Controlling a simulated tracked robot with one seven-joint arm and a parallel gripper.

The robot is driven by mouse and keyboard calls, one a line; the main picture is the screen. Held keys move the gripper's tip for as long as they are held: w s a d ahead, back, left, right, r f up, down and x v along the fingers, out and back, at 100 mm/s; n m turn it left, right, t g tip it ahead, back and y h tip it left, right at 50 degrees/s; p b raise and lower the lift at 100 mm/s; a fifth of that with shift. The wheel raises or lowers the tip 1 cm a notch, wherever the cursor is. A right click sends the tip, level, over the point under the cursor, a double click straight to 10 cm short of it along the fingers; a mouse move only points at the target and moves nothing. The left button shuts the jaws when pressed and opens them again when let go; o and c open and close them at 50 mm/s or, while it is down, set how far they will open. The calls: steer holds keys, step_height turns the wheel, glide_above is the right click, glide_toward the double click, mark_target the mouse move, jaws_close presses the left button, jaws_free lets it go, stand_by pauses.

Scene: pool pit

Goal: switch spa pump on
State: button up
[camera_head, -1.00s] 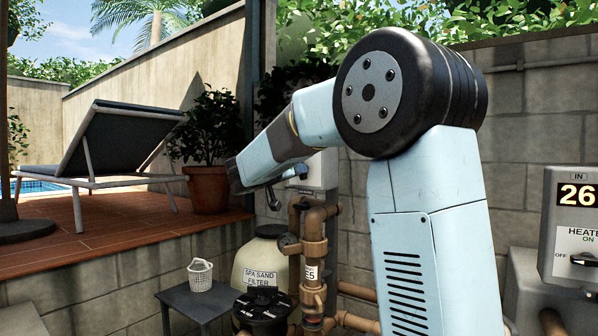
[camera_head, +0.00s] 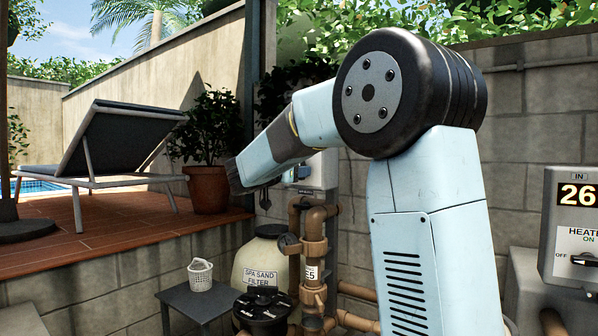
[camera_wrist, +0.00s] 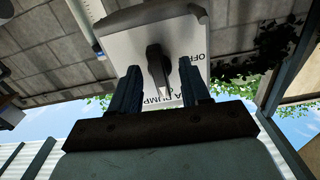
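The spa pump switch box (camera_wrist: 118,48) is a pale panel in a grey housing, seen tilted and upside down in the wrist view. It has a dark lever (camera_wrist: 157,66) in its middle, an OFF label at its right and partly covered PUMP lettering. My gripper (camera_wrist: 160,80) is open, with one blue finger on each side of the lever's end. I cannot tell whether the fingers touch the lever. In the head view the box (camera_head: 323,170) is on the wall behind my arm, its lever hidden. My gripper (camera_head: 265,198) shows there only as a small dark tip.
Brown pipes with a gauge (camera_head: 288,244) rise just below the box. A heater panel (camera_head: 570,225) is at the right.

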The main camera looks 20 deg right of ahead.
steer(key=shift+s, duration=0.1)
stand_by(0.3)
steer(key=v, duration=0.7)
steer(key=shift+r, duration=0.1)
